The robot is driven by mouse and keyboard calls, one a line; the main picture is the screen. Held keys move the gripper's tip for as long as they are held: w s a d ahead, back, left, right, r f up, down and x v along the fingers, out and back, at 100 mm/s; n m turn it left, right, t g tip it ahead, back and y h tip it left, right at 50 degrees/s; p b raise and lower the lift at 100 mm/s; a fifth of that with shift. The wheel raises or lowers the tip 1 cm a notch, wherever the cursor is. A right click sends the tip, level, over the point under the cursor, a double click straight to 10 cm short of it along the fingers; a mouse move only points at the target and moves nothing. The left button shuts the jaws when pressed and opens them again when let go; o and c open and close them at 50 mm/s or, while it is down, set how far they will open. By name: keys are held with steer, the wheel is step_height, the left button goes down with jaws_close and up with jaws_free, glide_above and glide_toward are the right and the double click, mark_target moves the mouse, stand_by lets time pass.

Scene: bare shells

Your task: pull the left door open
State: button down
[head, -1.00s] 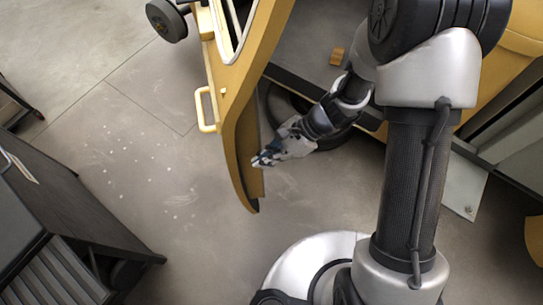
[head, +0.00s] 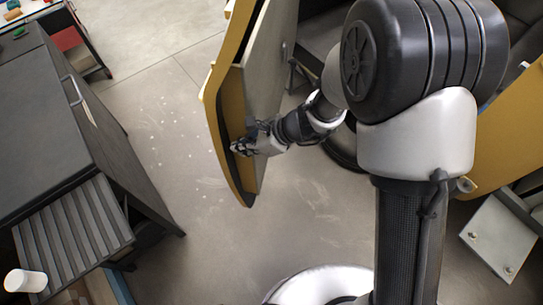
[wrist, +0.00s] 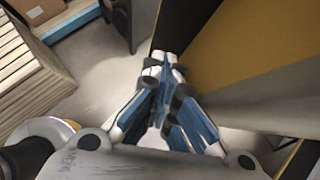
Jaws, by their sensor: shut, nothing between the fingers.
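The left door (head: 222,130) is yellow with a grey inner panel (head: 268,75). It stands swung out from the yellow vehicle body, with its inner side towards my arm. My gripper (head: 240,147) is shut and empty, with its fingertips at the inner face near the door's free lower edge. In the wrist view my closed fingers (wrist: 168,62) point along the dark and yellow door surface (wrist: 275,40), which fills the upper right. I cannot tell whether the fingers touch the door.
Grey floor (head: 175,120) is clear between cabinet and door. The yellow vehicle body (head: 505,130) is behind my arm at the right.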

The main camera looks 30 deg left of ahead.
steer(key=s+a+m+b, duration=0.1)
steer(key=s+a, duration=0.3)
steer(key=a, duration=0.5)
steer(key=shift+a+t, duration=0.35)
steer(key=shift+t, duration=0.05)
steer(key=shift+w+d, duration=0.1)
steer(key=shift+w, duration=0.05)
